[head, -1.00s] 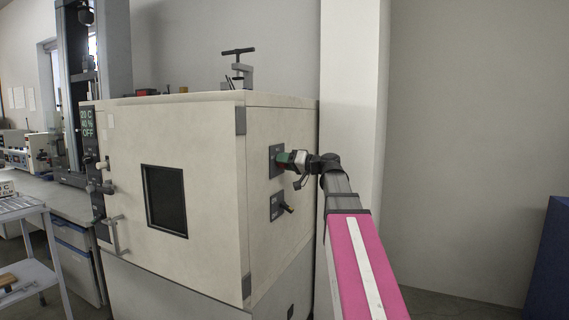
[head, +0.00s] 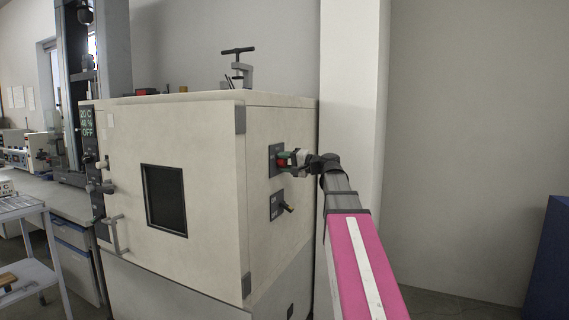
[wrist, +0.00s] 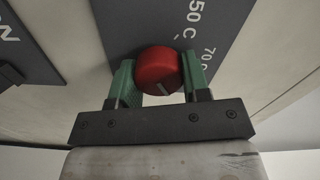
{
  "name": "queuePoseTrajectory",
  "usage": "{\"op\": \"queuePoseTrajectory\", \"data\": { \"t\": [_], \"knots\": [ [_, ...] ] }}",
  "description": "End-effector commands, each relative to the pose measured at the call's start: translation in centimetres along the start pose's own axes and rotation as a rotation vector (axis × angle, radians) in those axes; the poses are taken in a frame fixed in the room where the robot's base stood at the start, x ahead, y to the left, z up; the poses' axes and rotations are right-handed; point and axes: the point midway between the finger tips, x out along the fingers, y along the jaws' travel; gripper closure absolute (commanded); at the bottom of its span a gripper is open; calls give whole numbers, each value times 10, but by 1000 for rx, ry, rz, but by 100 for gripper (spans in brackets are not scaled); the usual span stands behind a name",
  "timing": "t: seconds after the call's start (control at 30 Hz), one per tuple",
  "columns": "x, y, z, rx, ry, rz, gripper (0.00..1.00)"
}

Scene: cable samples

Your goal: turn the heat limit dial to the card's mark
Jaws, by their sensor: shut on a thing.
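The heat limit dial (wrist: 158,64) is a round red knob on a dark plate (wrist: 120,22) marked "50 C" and "70 C". A short white line shows on the dial's near face. The green fingers of my gripper (wrist: 160,76) are shut on the dial, one on each side. In the head view the red dial (head: 282,161) is partly hidden by my gripper (head: 289,158), on the upper plate of the cabinet's right side. I cannot make out a card with a mark in either view.
A second dark plate with a black switch (head: 286,208) sits just below the dial. The cream cabinet (head: 120,165) has a dark window and a display reading "OFF". A clamp (head: 240,68) stands on top. A wall corner (head: 350,100) rises close behind my arm.

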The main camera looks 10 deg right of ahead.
Motion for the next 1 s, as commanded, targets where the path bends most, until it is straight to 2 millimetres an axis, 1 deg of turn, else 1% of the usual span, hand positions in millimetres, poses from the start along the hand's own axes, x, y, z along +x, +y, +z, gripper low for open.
{"op": "queuePoseTrajectory", "data": {
  "t": [0.43, 0.47, 0.5, 0.53, 0.87, 1.0],
  "knots": [
    [0, 1, 0, 12, 0, 2, 80],
    [0, 1, 0, 12, 0, 2, 50],
    [0, 1, 0, 12, 0, 2, 37],
    [0, 1, 0, 12, 0, 2, 31],
    [-2, 0, 0, 10, 1, 1, 31],
    [-16, 0, 0, 10, 3, 1, 31]
  ]
}}
